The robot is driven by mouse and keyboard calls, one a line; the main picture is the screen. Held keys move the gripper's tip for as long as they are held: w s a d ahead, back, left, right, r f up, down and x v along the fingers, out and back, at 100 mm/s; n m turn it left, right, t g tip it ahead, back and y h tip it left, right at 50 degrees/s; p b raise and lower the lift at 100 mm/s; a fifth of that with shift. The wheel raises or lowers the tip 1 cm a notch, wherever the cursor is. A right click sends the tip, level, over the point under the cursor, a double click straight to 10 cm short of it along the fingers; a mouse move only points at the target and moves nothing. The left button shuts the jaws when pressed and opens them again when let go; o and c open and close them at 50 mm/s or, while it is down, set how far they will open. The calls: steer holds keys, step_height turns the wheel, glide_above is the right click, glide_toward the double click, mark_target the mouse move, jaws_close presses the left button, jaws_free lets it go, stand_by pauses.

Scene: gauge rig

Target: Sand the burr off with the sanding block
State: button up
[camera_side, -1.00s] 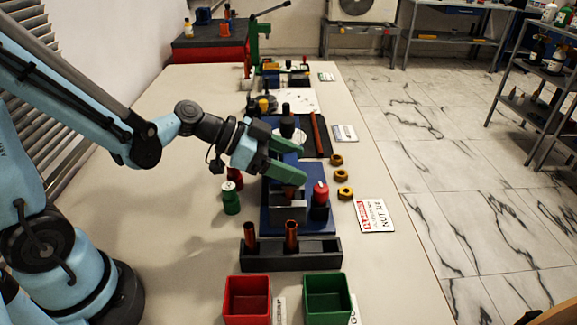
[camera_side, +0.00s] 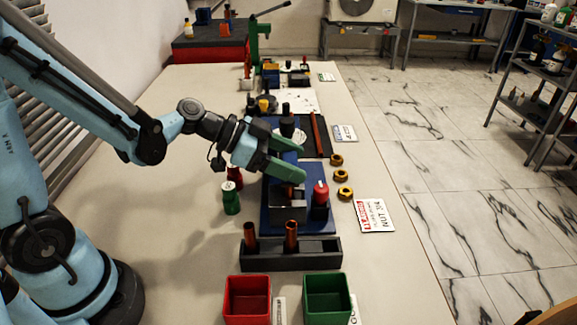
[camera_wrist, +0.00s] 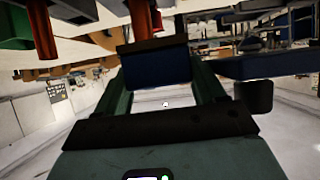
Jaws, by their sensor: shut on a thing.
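My gripper (camera_wrist: 157,82) is shut on a small dark blue block with a brown-black face, which looks like the sanding block (camera_wrist: 157,70). No burr can be made out.
A red-topped black post (camera_side: 320,195) stands close right of the holder. Green (camera_side: 230,198) and red (camera_side: 235,177) pieces stand left. A dark rack (camera_side: 285,262) with two copper pins, a red bin (camera_side: 247,315) and a green bin (camera_side: 327,315) are in front. Yellow nuts (camera_side: 344,192) lie right.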

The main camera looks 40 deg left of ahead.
steer(key=shift+w+a+y, duration=0.3)
steer(key=shift+w+a, duration=0.1)
steer(key=shift+s+d, duration=1.25)
steer(key=shift+s, duration=0.05)
steer(key=shift+w, duration=0.1)
steer(key=shift+w+a, duration=1.2)
steer(key=shift+a, duration=0.1)
steer(key=shift+s+d+f, duration=0.1)
steer(key=shift+s+d, duration=1.2)
steer(key=shift+d, duration=0.05)
steer(key=shift+a, duration=0.1)
